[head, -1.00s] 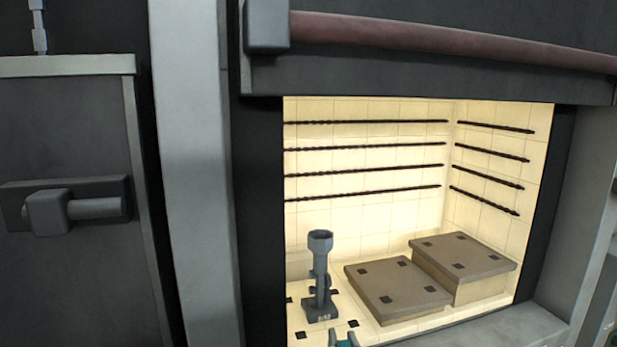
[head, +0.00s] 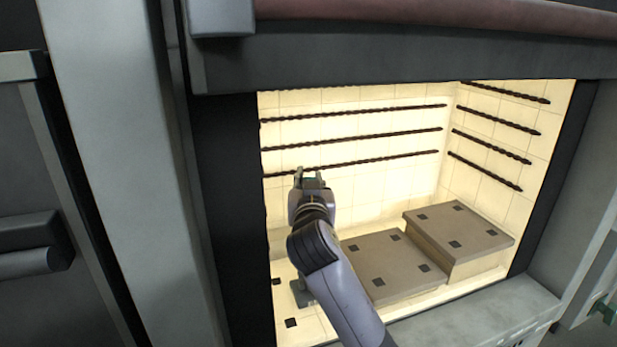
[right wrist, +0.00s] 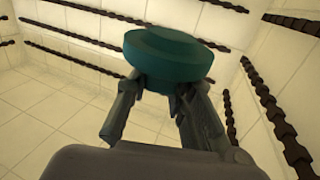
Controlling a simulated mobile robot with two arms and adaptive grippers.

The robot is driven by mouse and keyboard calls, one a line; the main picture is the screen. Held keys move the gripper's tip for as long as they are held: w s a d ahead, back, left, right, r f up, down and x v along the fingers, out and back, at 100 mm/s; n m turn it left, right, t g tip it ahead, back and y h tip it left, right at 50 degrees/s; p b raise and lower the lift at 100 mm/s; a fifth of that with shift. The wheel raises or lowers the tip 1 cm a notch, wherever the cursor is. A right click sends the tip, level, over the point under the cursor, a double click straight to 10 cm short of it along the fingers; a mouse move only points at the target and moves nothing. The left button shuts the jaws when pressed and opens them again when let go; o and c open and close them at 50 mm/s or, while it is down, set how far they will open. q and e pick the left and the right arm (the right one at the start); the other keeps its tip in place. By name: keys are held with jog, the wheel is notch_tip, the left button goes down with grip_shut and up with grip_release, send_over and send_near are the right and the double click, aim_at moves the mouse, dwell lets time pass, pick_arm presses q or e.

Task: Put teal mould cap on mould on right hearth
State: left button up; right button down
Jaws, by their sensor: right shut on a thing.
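The teal mould cap (right wrist: 168,58) is a rounded disc, pinched between the two fingers of my right gripper (right wrist: 150,98) in the right wrist view. In the head view, my right gripper (head: 311,178) is inside the lit chamber, its arm coming up from the bottom. The cap cannot be made out there. A grey mould stands on the chamber floor at left; only part of its base (head: 301,294) shows beside my forearm, the rest hidden behind my arm. The gripper appears at or above the mould's top; I cannot tell whether they touch. My left gripper is out of view.
Two brown slabs, a lower one (head: 392,268) and a raised one (head: 458,229), lie right of my arm. Dark twisted rods (head: 350,166) line the chamber walls. The door above (head: 400,55) and the front sill (head: 485,310) bound the opening.

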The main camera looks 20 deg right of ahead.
jog(key=shift+s+a+f+b, duration=0.2)
jog(key=shift+s+f+b, duration=0.45)
jog(key=f+b, duration=0.1)
jog(key=f, duration=0.2)
jog(key=shift+w+b, duration=0.35)
jog(key=shift+b, duration=0.05)
jog(key=shift+w+d+f, duration=0.1)
jog(key=shift+f, duration=0.1)
jog(key=shift+s+r, duration=0.15)
jog(key=shift+s, duration=0.1)
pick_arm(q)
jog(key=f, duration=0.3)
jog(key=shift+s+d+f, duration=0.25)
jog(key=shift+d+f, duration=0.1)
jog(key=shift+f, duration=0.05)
pick_arm(e)
jog(key=shift+w, duration=0.1)
pick_arm(q)
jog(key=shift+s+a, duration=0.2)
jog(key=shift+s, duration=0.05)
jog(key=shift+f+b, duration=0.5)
jog(key=shift+b, duration=0.15)
pick_arm(e)
jog(key=shift+f, duration=0.65)
